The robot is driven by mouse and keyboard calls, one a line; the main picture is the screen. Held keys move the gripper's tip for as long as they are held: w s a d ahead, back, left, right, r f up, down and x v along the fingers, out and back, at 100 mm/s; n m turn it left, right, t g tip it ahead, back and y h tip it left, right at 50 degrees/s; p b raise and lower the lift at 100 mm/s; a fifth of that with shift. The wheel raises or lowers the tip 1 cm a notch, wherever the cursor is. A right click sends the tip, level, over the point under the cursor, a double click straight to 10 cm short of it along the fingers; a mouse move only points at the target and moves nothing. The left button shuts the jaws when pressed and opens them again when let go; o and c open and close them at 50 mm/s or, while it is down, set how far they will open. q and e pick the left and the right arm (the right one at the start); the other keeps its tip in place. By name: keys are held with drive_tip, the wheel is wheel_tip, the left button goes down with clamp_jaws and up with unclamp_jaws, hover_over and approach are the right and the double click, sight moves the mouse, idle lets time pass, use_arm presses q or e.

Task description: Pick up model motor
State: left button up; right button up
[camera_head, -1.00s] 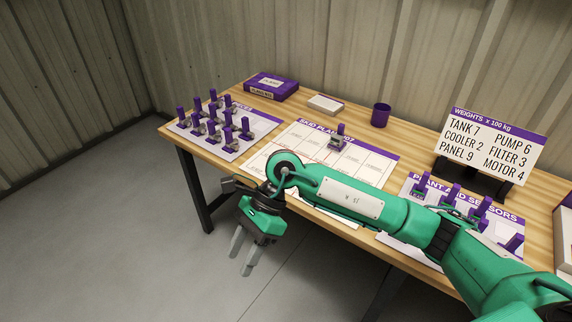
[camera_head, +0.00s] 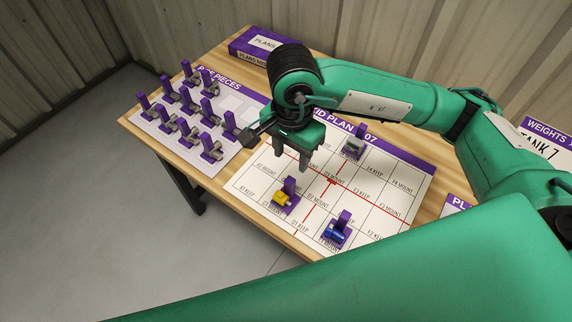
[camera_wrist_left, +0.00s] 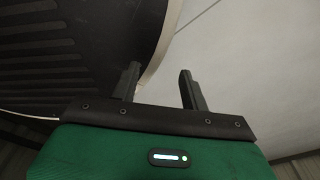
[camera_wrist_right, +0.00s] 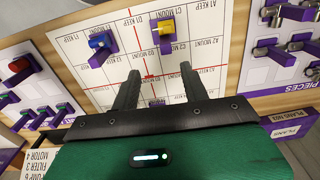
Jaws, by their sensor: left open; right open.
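Several small pieces with purple upright tabs stand on the white skid plan sheet (camera_head: 398,199). They include a yellow piece (camera_head: 284,198), a blue piece (camera_head: 337,232) and a grey piece (camera_head: 354,146). I cannot tell which piece is the model motor. My right gripper (camera_head: 291,160) is open and empty above the plan, fingers pointing down, behind the yellow piece. In the right wrist view the yellow piece (camera_wrist_right: 166,32) is beyond the open fingers and the blue piece (camera_wrist_right: 98,42) is left of it. My left gripper (camera_wrist_left: 158,80) is open and empty, away from the table.
A sheet of several grey pieces (camera_head: 188,132) stands left of the plan. A purple box (camera_head: 262,45) is at the back. In the right wrist view, a red piece (camera_wrist_right: 18,66) and several green pieces stand at the left. The weights sign (camera_head: 546,142) is partly hidden by my arm.

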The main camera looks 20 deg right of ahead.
drive_tip(key=p, duration=0.1)
hover_over(289, 181)
drive_tip(key=s, duration=0.1)
wheel_tip(289, 181, down, 6)
drive_tip(key=shift+s+r, duration=0.1)
drive_tip(key=f, duration=0.2)
drive_tip(key=f+p, duration=0.1)
drive_tip(key=shift+w+f, duration=0.1)
drive_tip(key=shift+w, duration=0.15)
drive_tip(key=f+p, duration=0.1)
drive_tip(key=f, duration=0.2)
drive_tip(key=shift+w+f+p, duration=0.3)
drive_tip(key=shift+w+p, duration=0.05)
drive_tip(key=shift+w, duration=0.05)
drive_tip(key=shift+f, duration=0.5)
use_arm(q)
drive_tip(key=s+r, duration=0.3)
drive_tip(key=shift+a+r, duration=0.2)
drive_tip(key=shift+a, duration=0.1)
use_arm(e)
clamp_jaws()
